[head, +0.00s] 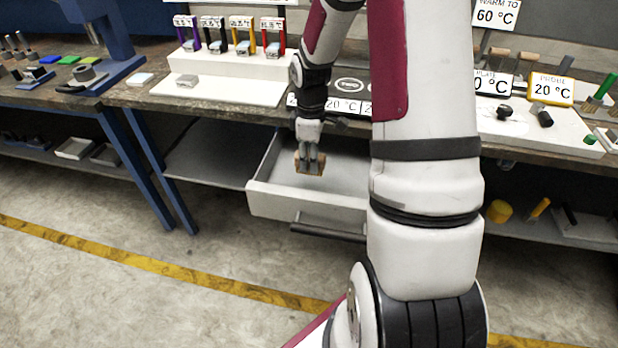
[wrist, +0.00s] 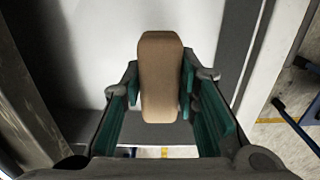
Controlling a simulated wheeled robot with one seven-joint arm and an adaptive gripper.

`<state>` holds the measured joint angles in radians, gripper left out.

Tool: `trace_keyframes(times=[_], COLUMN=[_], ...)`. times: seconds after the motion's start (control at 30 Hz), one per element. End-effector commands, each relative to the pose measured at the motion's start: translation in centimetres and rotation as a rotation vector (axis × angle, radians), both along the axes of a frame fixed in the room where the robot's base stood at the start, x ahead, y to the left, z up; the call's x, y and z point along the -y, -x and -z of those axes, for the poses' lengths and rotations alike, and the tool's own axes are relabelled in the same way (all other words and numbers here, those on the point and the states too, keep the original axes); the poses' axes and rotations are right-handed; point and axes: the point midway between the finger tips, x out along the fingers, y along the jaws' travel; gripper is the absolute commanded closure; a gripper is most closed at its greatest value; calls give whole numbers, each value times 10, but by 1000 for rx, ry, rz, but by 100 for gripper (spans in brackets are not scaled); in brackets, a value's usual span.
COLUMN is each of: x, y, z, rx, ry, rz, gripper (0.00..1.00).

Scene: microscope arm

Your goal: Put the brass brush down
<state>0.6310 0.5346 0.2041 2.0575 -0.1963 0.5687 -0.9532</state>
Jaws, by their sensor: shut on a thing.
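My gripper (head: 311,158) is shut on the brass brush (head: 310,168), a small tan, wood-coloured block, inside the outline of an open, pale drawer (head: 290,203). In the wrist view, the brush (wrist: 160,70) shows as a long rounded tan block between the teal finger pads of my gripper (wrist: 160,88). Its bristles are hidden from the wrist camera. I cannot tell whether the brush touches the drawer floor. The visible part of the drawer looks empty, and my arm hides its right side.
The drawer's dark handle (head: 328,231) sticks out in front. The workbench (head: 140,97) above holds a white rack (head: 228,62) with coloured items and a yellow-framed 20 °C sign (head: 551,89). A yellow line (head: 150,265) crosses the open floor.

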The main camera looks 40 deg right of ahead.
Motion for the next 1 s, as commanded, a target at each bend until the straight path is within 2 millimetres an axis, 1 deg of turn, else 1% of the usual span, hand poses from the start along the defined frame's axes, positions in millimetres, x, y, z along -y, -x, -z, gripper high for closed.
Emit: trace_keyframes(times=[0.03,0.1,0.27,0.5,0.9,0.93,1.0], x=[-1,-1,-1,0,0,0,0], y=[0,0,0,0,-1,-1,0], z=[9,16,25,56,61,61,60], rx=[-2,-2,-1,-2,1,1,1], ry=[-1,-1,-1,-1,0,0,0], rz=[0,1,1,1,2,2,2], gripper=[98,98,98,98,98,68,52])
